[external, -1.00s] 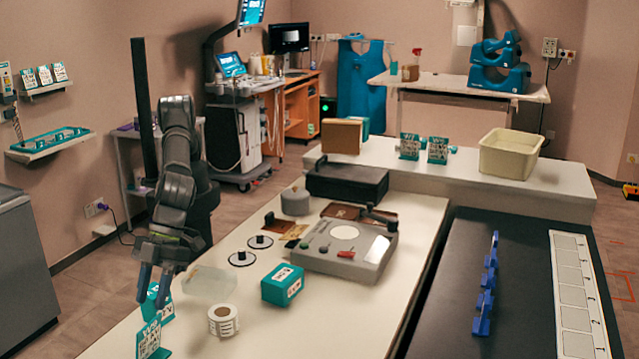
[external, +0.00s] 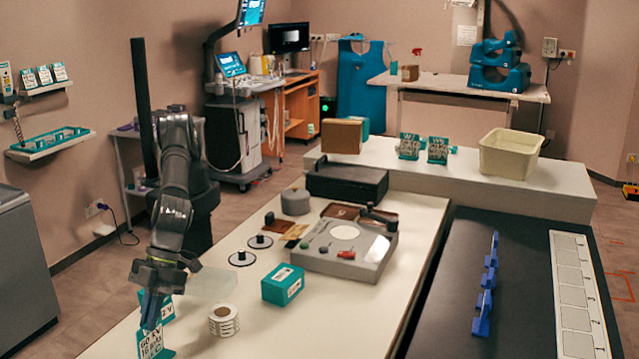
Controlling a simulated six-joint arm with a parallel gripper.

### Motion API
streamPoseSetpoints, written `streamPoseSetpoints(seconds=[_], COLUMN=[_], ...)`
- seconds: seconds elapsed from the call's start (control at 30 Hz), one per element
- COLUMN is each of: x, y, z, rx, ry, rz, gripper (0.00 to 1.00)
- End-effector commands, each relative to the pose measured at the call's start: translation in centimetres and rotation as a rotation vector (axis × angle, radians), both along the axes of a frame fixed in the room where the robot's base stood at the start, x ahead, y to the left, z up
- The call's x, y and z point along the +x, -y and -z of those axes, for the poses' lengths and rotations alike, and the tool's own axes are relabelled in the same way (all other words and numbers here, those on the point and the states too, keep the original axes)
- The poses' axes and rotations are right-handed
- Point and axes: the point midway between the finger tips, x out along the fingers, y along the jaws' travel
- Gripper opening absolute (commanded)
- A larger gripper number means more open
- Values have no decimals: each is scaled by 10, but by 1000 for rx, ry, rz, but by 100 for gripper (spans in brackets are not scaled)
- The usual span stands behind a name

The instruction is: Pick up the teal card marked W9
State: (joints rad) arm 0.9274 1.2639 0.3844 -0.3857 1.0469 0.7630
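Two teal cards with white printed faces stand at the table's near left: a front card (external: 155,345) and one just behind it (external: 167,308). I cannot make out W9 on either. My gripper (external: 151,312) points down among these two cards, with its fingers close to the front card's top edge. The fingers overlap in this view, so I cannot tell whether they are open or touch a card. Two more teal-backed cards, a left one (external: 409,146) and a right one (external: 438,150), stand on the back counter, their marks unreadable.
A clear box (external: 212,283), a label roll (external: 224,321) and a teal box (external: 283,285) stand right of my gripper. A grey control console (external: 345,248) lies further back. A cream bin (external: 510,153) sits on the back counter. The table's near middle is clear.

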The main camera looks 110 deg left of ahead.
Motion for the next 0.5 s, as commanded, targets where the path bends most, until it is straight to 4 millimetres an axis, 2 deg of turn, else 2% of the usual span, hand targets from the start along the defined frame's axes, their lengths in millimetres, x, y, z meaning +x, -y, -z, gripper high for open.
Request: streamPoseSetpoints(seconds=[0.33, 0.5], x=[0, 0], y=[-2, -2], z=[7, 3], rx=[10, 11], ry=[-3, -3], rz=[1, 1], gripper=[0, 0])
